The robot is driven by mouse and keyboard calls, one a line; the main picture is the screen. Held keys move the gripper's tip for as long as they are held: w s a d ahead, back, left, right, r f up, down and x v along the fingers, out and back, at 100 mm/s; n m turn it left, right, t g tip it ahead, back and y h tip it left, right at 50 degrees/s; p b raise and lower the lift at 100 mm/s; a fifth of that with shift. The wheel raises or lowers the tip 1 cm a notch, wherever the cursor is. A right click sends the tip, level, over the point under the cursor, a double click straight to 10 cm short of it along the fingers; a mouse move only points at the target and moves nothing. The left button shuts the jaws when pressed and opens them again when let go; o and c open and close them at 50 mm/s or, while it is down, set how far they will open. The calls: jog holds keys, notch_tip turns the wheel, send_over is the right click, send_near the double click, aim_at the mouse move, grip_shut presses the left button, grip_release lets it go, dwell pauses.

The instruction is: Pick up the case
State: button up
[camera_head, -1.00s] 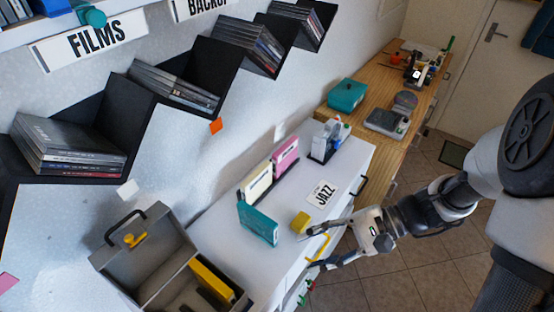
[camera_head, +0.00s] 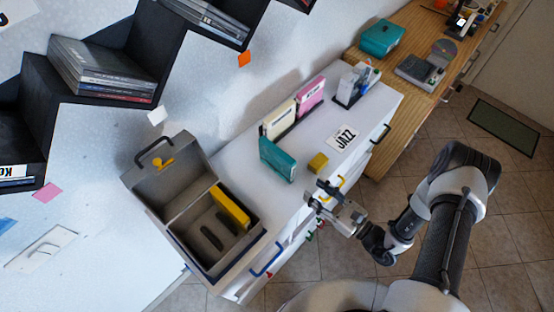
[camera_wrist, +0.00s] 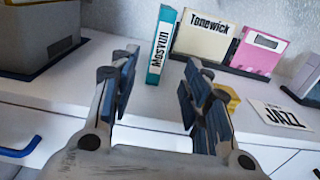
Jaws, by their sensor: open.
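A teal case (camera_head: 278,160) stands upright on the white cabinet top; in the wrist view the teal case (camera_wrist: 160,48) shows its spine, lettered "MOSVAN". A cream case (camera_head: 279,120) lettered "Tonewick" and a pink case (camera_head: 310,95) stand behind it in a dark holder. A yellow case (camera_head: 233,205) stands in the open grey box (camera_head: 180,228). My gripper (camera_head: 320,192) is open and empty at the cabinet's front edge, apart from the teal case. In the wrist view, the teal case appears between the fingers of my gripper (camera_wrist: 160,80), farther away.
A small yellow block (camera_head: 318,163) and a JAZZ card (camera_head: 343,138) lie right of the teal case. The grey box's raised lid (camera_head: 165,165) stands at the left. Black wall shelves (camera_head: 150,45) hold disc cases. A wooden counter (camera_head: 400,92) continues at the back right.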

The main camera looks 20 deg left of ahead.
aim_at(282, 164)
jog(key=b+x, duration=0.1)
jog(key=x, duration=1.4)
jog(key=shift+r, duration=0.1)
grip_shut()
